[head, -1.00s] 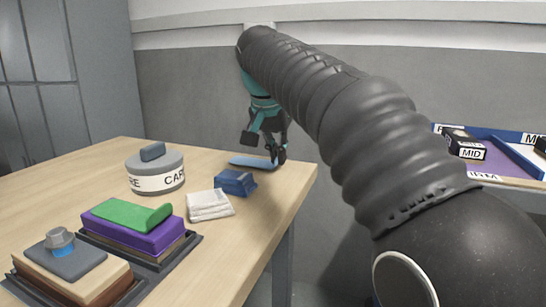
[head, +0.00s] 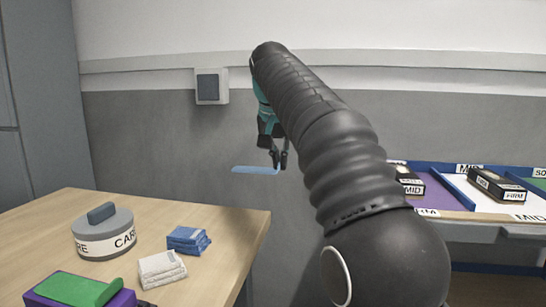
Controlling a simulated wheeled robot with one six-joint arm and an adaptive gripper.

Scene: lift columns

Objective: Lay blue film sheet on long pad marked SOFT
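The blue film sheet (head: 252,169) is a thin, light-blue flat strip, seen nearly edge-on against the grey wall. My gripper (head: 279,161) is at its right end, fingers pointing down and shut on that end. The sheet hangs out to the left, clear of the table. A label reading "SO" (head: 540,173) is cut off by the right edge, on the rim of the tray station. The long pad marked SOFT cannot be made out from here.
The tray station (head: 470,216) at right has blue dividers and black boxes marked MID (head: 411,187) and FIRM (head: 497,187). The wooden table (head: 40,235) holds a grey round container (head: 103,238), blue packets (head: 188,240), white folded cloths (head: 162,268) and a green sheet (head: 78,290) on purple.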

